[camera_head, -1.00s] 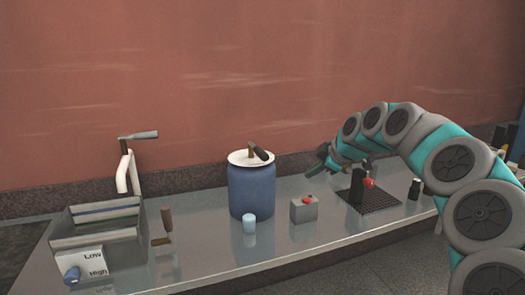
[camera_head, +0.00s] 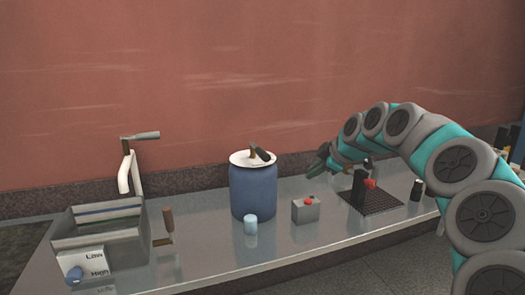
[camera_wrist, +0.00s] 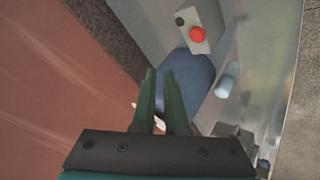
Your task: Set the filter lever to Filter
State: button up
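No lever in view carries a readable "Filter" label, so I cannot tell which is the filter lever. A lever with a dark handle (camera_head: 263,154) sits on the white lid of the blue barrel (camera_head: 253,190). A grey-handled lever (camera_head: 142,136) tops the white spout at the left, and a brown-handled crank (camera_head: 168,222) stands beside the metal basin. My gripper (camera_head: 315,172) is right of the barrel, above and behind the grey button box. In the wrist view its green fingers (camera_wrist: 159,72) are slightly apart with nothing between them; the barrel (camera_wrist: 196,75) lies beyond them.
The grey box with a red button (camera_head: 307,211) and a pale blue cup (camera_head: 250,226) stand in front. A black stand with a red knob (camera_head: 370,184) is under my arm. The metal basin (camera_head: 100,229) has a Low/High dial (camera_head: 76,274). The wall is close behind the counter.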

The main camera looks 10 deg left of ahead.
jog(key=o, duration=0.6)
jog(key=a+r+n+t+h, duration=0.1)
jog(key=a+r+n+t, duration=0.3)
jog(key=r, duration=0.5)
jog(key=shift+s+a+t, duration=0.25)
jog(key=shift+a+t, duration=0.15)
jog(key=shift+a, duration=0.2)
jog(key=shift+o, duration=1.2)
jog(key=s+a+r+n+t, duration=0.3)
jog(key=a+r+n, duration=0.1)
jog(key=n, duration=0.1)
jog(key=shift+s+a+n+y+b, duration=0.15)
jog(key=shift+a+n+y+b, duration=0.15)
jog(key=shift+b, duration=0.15)
jog(key=n+y, duration=0.4)
jog(key=n, duration=0.9)
send_near(268, 159)
jog(key=x, duration=0.5)
jog(key=shift+f+b, duration=0.15)
jog(key=shift+b, duration=0.2)
jog(key=shift+p+x, duration=0.4)
jog(key=shift+x, duration=3.4)
jog(key=shift+c, duration=0.4)
grip_shut()
